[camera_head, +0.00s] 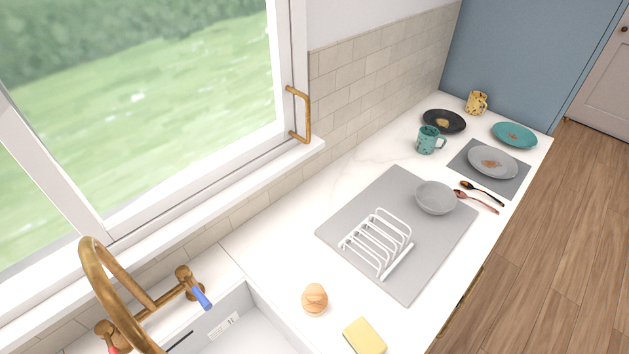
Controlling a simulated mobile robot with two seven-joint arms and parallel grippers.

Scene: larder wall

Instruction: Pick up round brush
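The round brush (315,298) looks like a small, rounded orange-tan wooden object. It stands on the white countertop, near the right edge of the sink and to the left of a yellow sponge. Nothing covers it in the head view. Neither of my grippers is in view.
The sink (240,326) with a brass faucet (110,275) is at lower left. A yellow sponge (365,337) lies near the brush. A grey mat (405,284) holds a white rack (378,243) and a grey bowl (435,198). Dishes, mugs and spoons stand farther back.

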